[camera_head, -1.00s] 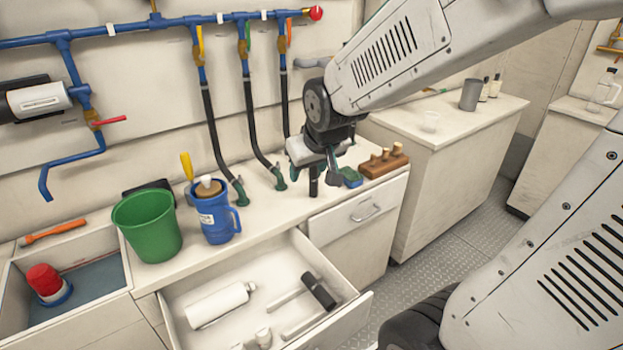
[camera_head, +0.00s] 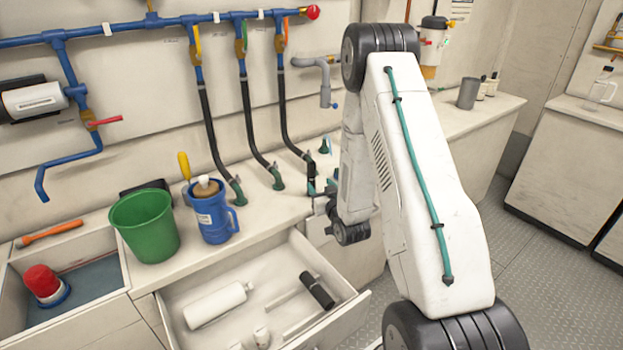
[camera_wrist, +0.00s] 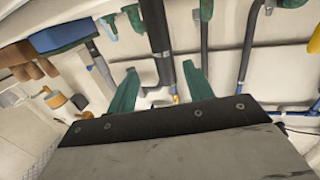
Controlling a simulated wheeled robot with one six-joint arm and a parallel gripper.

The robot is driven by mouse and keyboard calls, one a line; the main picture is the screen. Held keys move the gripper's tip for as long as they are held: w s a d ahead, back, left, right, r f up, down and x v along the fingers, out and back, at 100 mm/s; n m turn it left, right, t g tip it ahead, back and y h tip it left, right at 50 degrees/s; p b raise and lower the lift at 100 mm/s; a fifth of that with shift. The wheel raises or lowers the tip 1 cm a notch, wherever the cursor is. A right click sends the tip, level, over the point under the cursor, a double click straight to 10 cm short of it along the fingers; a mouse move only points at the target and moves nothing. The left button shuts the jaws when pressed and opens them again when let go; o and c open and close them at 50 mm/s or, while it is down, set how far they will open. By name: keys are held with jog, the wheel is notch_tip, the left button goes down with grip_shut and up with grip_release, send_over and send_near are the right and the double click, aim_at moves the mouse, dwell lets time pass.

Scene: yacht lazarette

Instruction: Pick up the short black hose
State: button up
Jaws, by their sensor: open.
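A short upright black hose piece (camera_head: 311,174) stands on the counter in front of the rightmost hanging hose. In the wrist view a thick black tube (camera_wrist: 158,35), apparently the same piece, runs between my two green fingers. My gripper (camera_wrist: 163,82) is open, with a gap on both sides of the tube, so it does not appear to grip it. In the head view my gripper (camera_head: 318,198) is low beside the hose piece, partly hidden by my own wrist. The hose's lower end is hard to make out.
Long black hoses (camera_head: 248,120) hang from the blue pipe (camera_head: 130,28) behind. A blue jug (camera_head: 213,222) and green bucket (camera_head: 146,228) stand left on the counter. An open drawer (camera_head: 180,285) holds a white bottle and black cylinder.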

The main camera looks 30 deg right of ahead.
aim_at(313, 178)
jog(key=x, duration=0.7)
jog(key=shift+w+a+f, duration=0.1)
jog(key=shift+w+a, duration=0.15)
jog(key=shift+w, duration=0.05)
grip_shut()
